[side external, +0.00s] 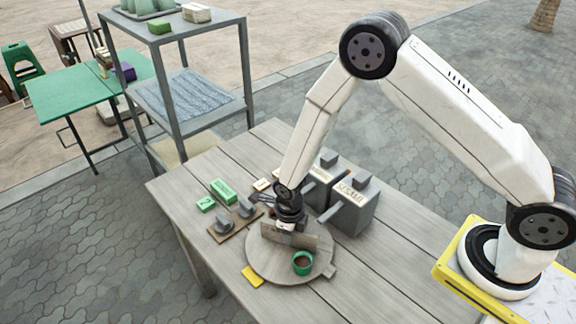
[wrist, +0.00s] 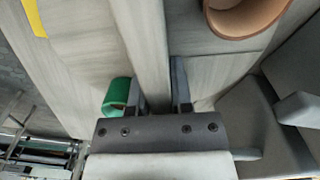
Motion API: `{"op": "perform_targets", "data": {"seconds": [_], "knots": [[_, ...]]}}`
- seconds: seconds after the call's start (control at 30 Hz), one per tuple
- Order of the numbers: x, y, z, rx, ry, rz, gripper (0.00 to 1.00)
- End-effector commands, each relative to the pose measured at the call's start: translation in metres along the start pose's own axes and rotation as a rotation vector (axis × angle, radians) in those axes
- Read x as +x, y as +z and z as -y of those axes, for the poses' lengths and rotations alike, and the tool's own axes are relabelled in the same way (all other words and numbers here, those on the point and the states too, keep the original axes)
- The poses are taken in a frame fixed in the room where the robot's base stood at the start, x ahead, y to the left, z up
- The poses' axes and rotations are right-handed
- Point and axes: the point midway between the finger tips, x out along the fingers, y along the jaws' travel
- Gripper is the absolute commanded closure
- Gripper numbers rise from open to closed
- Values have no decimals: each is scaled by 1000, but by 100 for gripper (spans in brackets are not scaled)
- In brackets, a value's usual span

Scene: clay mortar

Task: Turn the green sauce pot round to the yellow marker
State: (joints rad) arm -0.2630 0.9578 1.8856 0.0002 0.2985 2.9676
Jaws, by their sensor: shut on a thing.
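The green sauce pot (side external: 302,263) stands upright on a round grey turntable (side external: 262,262), at its front right. It shows partly in the wrist view (wrist: 117,93), left of my fingers. The yellow marker (side external: 252,276) lies flat at the turntable's front left edge; it also shows in the wrist view (wrist: 34,17). An upright divider board (side external: 291,236) stands across the turntable, behind the pot. My gripper (side external: 288,222) points down and is shut on the board's top edge, with one finger on each side in the wrist view (wrist: 157,92). The pot is apart from the fingers.
Grey boxes (side external: 350,205) with handles, one lettered SESAME, stand behind and right of the turntable. A small board with grey knobs (side external: 234,223) and green blocks (side external: 223,190) lie to the left. A terracotta bowl (wrist: 245,18) is beyond the divider. The front tabletop is clear.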

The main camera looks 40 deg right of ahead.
Motion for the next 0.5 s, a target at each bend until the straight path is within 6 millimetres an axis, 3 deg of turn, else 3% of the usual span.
{"op": "perform_targets", "data": {"seconds": [0.23,0.27,0.33,0.37,0.5], "knots": [[-1,1,0,0,0,2,100],[-1,1,0,-1,0,2,67],[-1,1,0,-1,0,2,45],[-1,1,0,-1,0,2,38],[0,1,0,-1,0,1,38]]}}
